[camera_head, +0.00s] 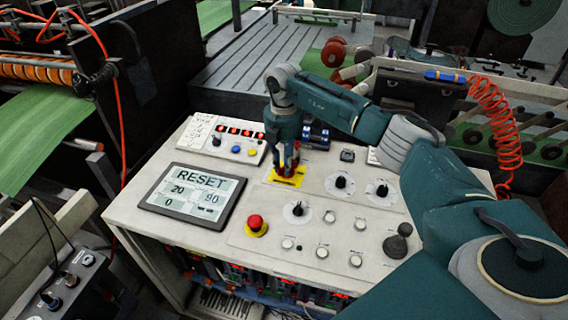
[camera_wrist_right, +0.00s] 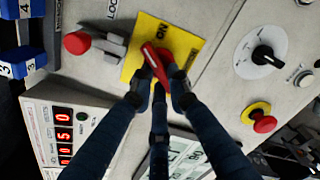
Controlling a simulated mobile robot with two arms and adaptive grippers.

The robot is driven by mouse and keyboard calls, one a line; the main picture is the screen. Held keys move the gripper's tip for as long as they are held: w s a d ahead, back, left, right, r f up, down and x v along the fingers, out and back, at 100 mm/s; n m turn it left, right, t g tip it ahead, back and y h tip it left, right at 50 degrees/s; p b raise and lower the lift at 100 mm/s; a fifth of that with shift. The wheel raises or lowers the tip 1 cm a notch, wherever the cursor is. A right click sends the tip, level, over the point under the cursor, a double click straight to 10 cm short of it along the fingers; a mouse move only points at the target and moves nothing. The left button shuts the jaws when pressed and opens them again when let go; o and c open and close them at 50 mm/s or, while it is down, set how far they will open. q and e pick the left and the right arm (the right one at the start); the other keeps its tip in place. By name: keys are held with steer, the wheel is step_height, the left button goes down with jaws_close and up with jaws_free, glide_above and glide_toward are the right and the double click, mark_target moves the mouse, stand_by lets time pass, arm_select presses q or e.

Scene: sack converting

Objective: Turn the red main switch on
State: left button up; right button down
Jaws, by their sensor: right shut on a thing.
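The red main switch (camera_wrist_right: 154,62) sits on a yellow plate (camera_wrist_right: 183,42) marked ON in the right wrist view. In the head view the yellow plate (camera_head: 287,180) lies on the panel, with the switch mostly hidden by the fingers. My right gripper (camera_head: 287,166) reaches down over it from above. In the right wrist view my right gripper (camera_wrist_right: 160,95) has its dark fingers closed around the red handle. The handle lies at a slant to the plate's edges. My left gripper is in neither view.
A red emergency button (camera_head: 256,223) on a yellow base, a black knob (camera_head: 298,209) and several small buttons stand nearby on the panel. A screen (camera_head: 192,195) reads RESET. A red-tipped lever (camera_wrist_right: 78,43) lies beside the yellow plate. A coiled red hose (camera_head: 490,110) hangs at right.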

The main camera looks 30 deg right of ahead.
steer(key=shift+w+r+m, duration=0.1)
steer(key=shift+w+m, duration=0.05)
steer(key=shift+m, duration=0.35)
steer(key=shift+d, duration=0.1)
steer(key=c, duration=1.7)
jaws_free()
steer(key=shift+o, duration=0.2)
step_height(320, 180, up, 12)
